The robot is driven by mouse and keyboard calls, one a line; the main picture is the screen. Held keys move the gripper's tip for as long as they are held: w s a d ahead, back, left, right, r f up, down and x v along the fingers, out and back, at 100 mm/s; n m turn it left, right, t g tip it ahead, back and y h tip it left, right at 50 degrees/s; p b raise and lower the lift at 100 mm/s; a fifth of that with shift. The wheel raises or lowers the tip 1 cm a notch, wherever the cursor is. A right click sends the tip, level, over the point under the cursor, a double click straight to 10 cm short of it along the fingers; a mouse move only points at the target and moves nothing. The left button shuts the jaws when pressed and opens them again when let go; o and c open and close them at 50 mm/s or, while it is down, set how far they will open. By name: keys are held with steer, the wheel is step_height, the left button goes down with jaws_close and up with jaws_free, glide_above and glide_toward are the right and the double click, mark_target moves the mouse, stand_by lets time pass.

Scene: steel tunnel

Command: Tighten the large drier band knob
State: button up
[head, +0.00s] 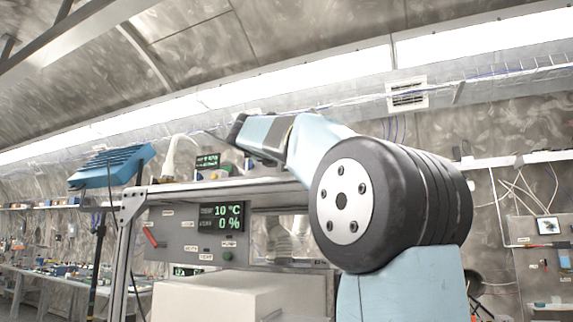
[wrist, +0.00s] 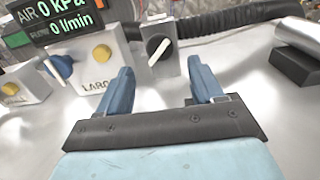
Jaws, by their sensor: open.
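In the wrist view a grey box (wrist: 92,62) carries a blue knob, a yellow button and a label that begins "LARG"; the rest is hidden behind my left finger. The blue knob (wrist: 60,68) is at its left. Right of it stands a grey box with a black dial (wrist: 158,47) that has a white pointer. I cannot tell for certain which one is the drier band knob. My gripper (wrist: 160,76) is open and empty, its two blue fingers apart. The black dial shows beyond the gap between them, with no contact visible.
A display (wrist: 62,18) reading AIR 0 kPa and 0 l/min stands at the top left. A black corrugated hose (wrist: 225,22) runs behind the boxes. A metal cylinder (wrist: 300,35) and dark block (wrist: 298,68) are at right. The head view shows the shelf (head: 215,186) beneath my arm.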

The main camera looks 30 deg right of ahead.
steer(key=shift+x, duration=3)
steer(key=shift+s, duration=0.1)
steer(key=shift+c, duration=0.4)
